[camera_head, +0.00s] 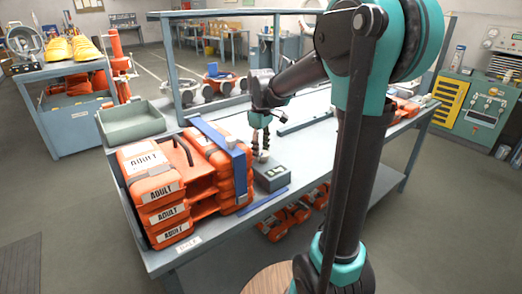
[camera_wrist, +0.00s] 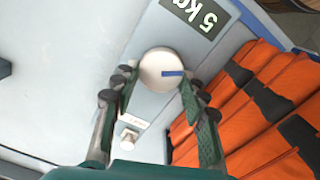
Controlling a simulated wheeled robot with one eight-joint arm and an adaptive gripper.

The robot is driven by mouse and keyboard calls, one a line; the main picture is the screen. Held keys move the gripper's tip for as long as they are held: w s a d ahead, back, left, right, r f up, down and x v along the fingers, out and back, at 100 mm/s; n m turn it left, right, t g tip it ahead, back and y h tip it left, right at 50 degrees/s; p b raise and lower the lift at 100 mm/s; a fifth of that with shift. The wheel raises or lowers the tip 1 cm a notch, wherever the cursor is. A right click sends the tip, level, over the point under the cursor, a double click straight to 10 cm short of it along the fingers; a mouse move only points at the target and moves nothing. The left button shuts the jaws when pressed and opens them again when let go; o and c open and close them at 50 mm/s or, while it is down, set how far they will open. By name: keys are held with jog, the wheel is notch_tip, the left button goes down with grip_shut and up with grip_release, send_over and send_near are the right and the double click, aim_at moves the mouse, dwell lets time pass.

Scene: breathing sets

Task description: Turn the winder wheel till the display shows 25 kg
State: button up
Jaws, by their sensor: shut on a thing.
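The winder wheel (camera_wrist: 155,72), a pale round knob with a blue mark on its face, sits between my fingers in the wrist view. My gripper (camera_wrist: 158,90) is shut on it. In the head view, my gripper (camera_head: 261,142) points down at the small grey winder box (camera_head: 272,180) on the bench, and the wheel is tiny there. The dark display (camera_wrist: 196,16) beside the wheel reads "5 kg", seen rotated and close to the top edge of the wrist view. A small pale knob or switch (camera_wrist: 128,138) with a label is on the same grey housing.
A green tray (camera_head: 130,122) is at the bench's far left. The bench (camera_head: 315,135) has clear surface to the right.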

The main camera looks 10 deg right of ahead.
jog(key=shift+m, duration=0.3)
jog(key=m, duration=0.3)
jog(key=shift+w, duration=0.1)
jog(key=m, duration=0.4)
jog(key=shift+d, duration=0.15)
jog(key=m, duration=0.4)
jog(key=shift+d+m, duration=0.15)
jog(key=shift+m, duration=0.15)
jog(key=shift+d+m, duration=0.1)
jog(key=shift+m, duration=1.7)
jog(key=o, duration=1.2)
jog(key=shift+c, duration=0.2)
